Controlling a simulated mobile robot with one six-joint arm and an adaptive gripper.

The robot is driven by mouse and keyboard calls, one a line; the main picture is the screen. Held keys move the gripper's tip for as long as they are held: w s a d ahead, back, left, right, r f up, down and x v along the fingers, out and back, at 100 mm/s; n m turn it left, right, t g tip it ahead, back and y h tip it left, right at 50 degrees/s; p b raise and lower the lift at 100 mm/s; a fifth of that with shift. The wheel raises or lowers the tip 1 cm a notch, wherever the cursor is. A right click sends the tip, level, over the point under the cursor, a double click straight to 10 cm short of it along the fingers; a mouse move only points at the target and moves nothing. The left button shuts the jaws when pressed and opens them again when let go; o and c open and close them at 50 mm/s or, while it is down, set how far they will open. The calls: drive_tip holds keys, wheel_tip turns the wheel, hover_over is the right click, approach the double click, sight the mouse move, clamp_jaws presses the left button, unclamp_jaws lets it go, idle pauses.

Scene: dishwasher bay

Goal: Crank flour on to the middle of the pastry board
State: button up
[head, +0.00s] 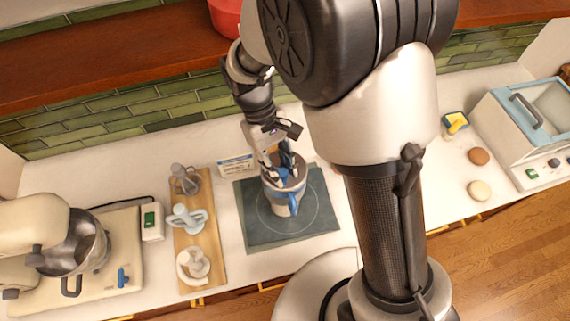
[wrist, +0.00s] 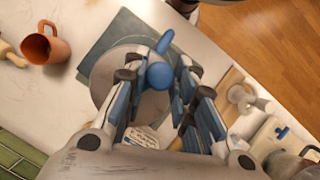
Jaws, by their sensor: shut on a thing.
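The flour sifter (head: 281,203) is a grey metal cup with blue parts, standing upright over the pastry board. In the wrist view the sifter (wrist: 106,72) shows from above, partly hidden by my fingers. A blue handle (wrist: 165,41) sticks out from its near side in the head view. My gripper (head: 284,172) comes down from above and is shut on the blue crank knob (wrist: 159,76) at the sifter's top. The pastry board (head: 254,231) is a dark grey-green square with a thin circle marked on it. I cannot see any flour on the board.
A wooden board (head: 182,285) with several pale utensils lies left of the pastry board. A stand mixer (head: 35,225) is farther left. A small card (head: 236,163) stands behind. An orange mug (wrist: 40,46) is at left in the wrist view. A countertop appliance (head: 520,125) stands right.

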drive_tip(key=m, duration=0.1)
drive_tip(key=a+m+y, duration=0.1)
drive_tip(key=m, duration=0.2)
drive_tip(key=shift+w+a+g+y+p, duration=0.15)
drive_tip(key=shift+w+g+y+p, duration=0.15)
drive_tip(key=shift+w+g, duration=0.1)
drive_tip(key=shift+w+a+m+y, duration=0.2)
drive_tip(key=shift+m+y, duration=0.1)
drive_tip(key=shift+m, duration=0.55)
drive_tip(key=shift+w+a+m+y, duration=0.1)
drive_tip(key=shift+a+m+y, duration=0.15)
drive_tip(key=shift+m, duration=0.6)
drive_tip(key=o, duration=1.1)
drive_tip(key=shift+c, duration=0.2)
drive_tip(key=v, duration=1.2)
drive_tip(key=shift+d, duration=0.1)
